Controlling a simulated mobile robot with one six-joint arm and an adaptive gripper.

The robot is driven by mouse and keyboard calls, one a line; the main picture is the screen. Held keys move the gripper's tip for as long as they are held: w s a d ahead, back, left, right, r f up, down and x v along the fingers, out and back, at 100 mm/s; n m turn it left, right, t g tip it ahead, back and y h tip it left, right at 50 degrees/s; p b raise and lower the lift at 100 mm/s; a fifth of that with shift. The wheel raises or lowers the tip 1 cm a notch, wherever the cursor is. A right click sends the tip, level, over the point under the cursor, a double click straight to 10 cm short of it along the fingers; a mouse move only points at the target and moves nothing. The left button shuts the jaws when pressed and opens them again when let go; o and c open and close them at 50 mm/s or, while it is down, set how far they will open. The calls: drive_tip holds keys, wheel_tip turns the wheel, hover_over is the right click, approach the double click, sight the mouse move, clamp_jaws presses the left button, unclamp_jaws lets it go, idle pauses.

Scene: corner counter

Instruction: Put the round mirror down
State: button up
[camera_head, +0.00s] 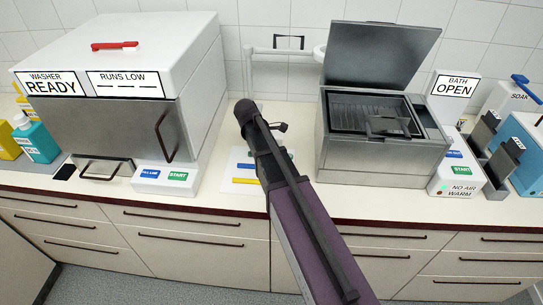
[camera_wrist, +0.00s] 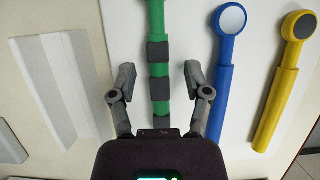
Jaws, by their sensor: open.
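In the wrist view, a blue-handled tool (camera_wrist: 228,75) with a round pale face lies on a white mat (camera_wrist: 260,60). Beside it lies a yellow-handled tool (camera_wrist: 282,80) with a round dark face. A green-handled tool (camera_wrist: 157,65) with dark bands lies between the fingers of my gripper (camera_wrist: 160,75); its head is out of view. The fingers are open, with a gap on each side of the green handle. I cannot tell which of these is the round mirror. In the head view, my gripper (camera_head: 262,128) is over the mat (camera_head: 228,178) and partly hides the tools.
A washer (camera_head: 115,110) marked READY stands left, with a button box (camera_head: 166,178) in front. A bath (camera_head: 372,145) marked OPEN stands right with its lid up. A pale ridged block (camera_wrist: 55,90) lies left of the green tool. Counter around the mat is mostly clear.

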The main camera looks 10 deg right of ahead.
drive_tip(key=shift+f, duration=0.3)
idle(0.4)
drive_tip(key=shift+b, duration=0.3)
clamp_jaws()
